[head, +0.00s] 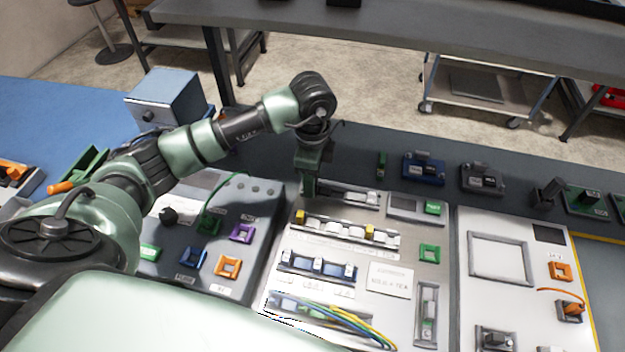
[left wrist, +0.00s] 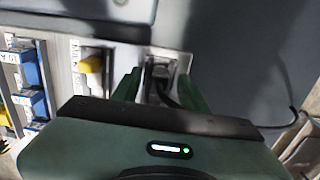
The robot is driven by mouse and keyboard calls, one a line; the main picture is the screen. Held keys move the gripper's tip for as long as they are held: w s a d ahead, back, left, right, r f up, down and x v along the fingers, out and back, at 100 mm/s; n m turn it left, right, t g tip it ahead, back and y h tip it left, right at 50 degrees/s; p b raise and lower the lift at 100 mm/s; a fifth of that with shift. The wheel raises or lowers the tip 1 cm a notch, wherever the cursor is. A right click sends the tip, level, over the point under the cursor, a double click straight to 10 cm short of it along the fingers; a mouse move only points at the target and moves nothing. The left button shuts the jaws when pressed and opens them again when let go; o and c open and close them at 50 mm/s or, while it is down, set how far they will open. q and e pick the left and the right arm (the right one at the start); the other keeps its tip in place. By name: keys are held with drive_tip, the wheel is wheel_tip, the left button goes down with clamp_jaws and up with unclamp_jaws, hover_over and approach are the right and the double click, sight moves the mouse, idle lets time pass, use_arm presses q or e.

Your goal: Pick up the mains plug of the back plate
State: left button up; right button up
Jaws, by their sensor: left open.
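My left gripper (head: 309,186) points down at the back left corner of the middle light-grey plate (head: 285,262). In the left wrist view the two green fingers of the gripper (left wrist: 160,88) stand apart, on either side of a small grey frame (left wrist: 183,60) at the plate's edge. A dark piece with a dark cable (left wrist: 165,92) shows between the fingers. It may be the mains plug, but its shape is partly hidden by the gripper body. I cannot tell whether the fingers touch it. My right gripper is in neither view.
The middle plate carries a row of white and yellow modules (head: 345,231), blue modules (head: 318,268) and coloured wires (head: 340,318). A dark panel (head: 262,215) lies left, a white plate (head: 462,255) right. A blue-grey box (head: 165,98) stands behind left. Small devices (head: 424,168) line the back.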

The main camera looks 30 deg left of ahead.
use_arm(q)
drive_tip(key=shift+f, duration=0.1)
drive_tip(key=shift+c, duration=1)
clamp_jaws()
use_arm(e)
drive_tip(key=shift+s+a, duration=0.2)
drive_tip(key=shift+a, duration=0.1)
